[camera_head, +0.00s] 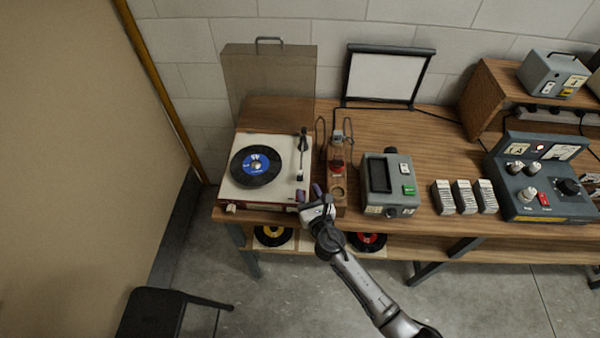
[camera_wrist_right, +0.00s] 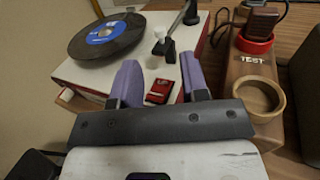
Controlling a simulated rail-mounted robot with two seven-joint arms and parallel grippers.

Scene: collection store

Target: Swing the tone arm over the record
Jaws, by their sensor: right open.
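The record player (camera_head: 230,190) stands at the left end of the wooden bench, with a black record (camera_head: 242,176) with a blue label on it. The record also shows at the upper left of the right wrist view (camera_wrist_right: 88,45). The tone arm (camera_head: 301,160) lies along the right side of the deck, beside the record and not over it. My left gripper is out of view.
A red switch (camera_wrist_right: 160,91) sits on the deck between my fingers in the wrist view. A grey device (camera_head: 390,182) stands further right. The raised lid (camera_head: 268,75) is behind.

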